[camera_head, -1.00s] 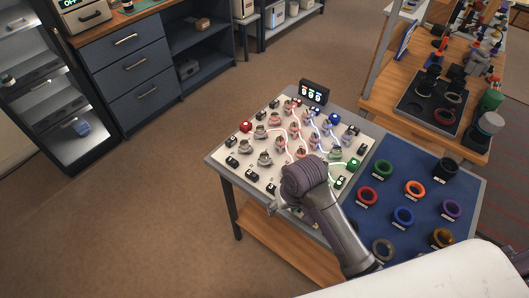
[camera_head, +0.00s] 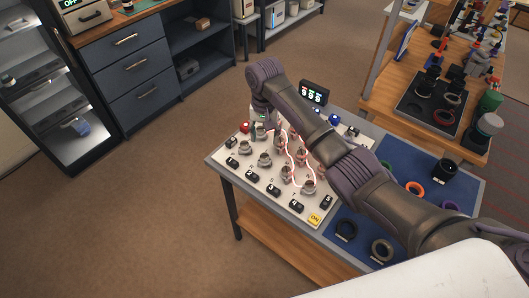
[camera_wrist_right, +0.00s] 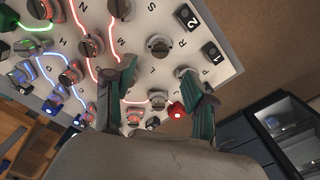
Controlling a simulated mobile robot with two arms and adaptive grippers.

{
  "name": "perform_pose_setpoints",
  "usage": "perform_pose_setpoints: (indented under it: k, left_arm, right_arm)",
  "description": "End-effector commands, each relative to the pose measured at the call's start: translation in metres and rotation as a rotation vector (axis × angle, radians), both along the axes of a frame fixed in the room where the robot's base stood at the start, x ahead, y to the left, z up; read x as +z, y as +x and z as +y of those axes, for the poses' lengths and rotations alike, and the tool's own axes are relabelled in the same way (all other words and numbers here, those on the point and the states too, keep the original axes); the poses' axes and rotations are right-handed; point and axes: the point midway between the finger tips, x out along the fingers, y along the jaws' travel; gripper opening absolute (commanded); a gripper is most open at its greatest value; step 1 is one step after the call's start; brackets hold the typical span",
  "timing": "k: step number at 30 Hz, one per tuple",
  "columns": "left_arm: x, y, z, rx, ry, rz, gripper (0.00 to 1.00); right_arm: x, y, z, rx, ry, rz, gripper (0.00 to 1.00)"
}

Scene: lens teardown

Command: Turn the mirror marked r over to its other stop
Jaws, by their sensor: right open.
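The mirror marked r (camera_wrist_right: 158,46) is a small round metal knob on the white board, with its letter printed to its right in the right wrist view. In the head view I take it to be the grey knob (camera_head: 264,160) near the board's left side, though its letter is too small to read there. My right gripper (camera_wrist_right: 164,96) is open, with its two green-edged fingers apart and nothing gripped. It hangs over the far left part of the board, near the red lamp (camera_wrist_right: 177,110), to one side of this mirror. My left gripper is out of view.
Several similar mirrors stand close together on the white board (camera_head: 222,157), with lit red, green and blue lines between them. Black numbered switches (camera_wrist_right: 212,51) line its edge. A blue mat (camera_head: 372,228) with coloured rings lies to the right. A black display (camera_head: 314,93) stands behind.

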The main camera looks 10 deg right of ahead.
Motion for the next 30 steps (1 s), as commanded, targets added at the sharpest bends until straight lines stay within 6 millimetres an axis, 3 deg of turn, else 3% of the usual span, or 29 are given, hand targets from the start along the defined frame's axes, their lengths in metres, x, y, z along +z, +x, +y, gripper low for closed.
perform_pose_setpoints:
  k: [6,12,18,26,30]
  left_arm:
    - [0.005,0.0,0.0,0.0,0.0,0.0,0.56]
    - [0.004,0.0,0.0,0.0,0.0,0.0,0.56]
    - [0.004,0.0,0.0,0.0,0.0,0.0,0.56]
    - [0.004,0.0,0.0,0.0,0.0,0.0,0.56]
    - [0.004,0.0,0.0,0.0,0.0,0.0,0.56]
  right_arm:
    - [-0.048,-0.001,0.0,0.001,-0.001,0.005,0.56]
    - [-0.077,-0.001,0.001,0.002,0.0,0.002,0.56]
    - [-0.089,0.0,0.0,0.002,0.001,-0.001,0.56]
    - [-0.09,0.0,0.0,0.002,0.001,-0.001,0.56]
    - [-0.09,0.0,0.0,0.002,0.001,-0.001,0.32]
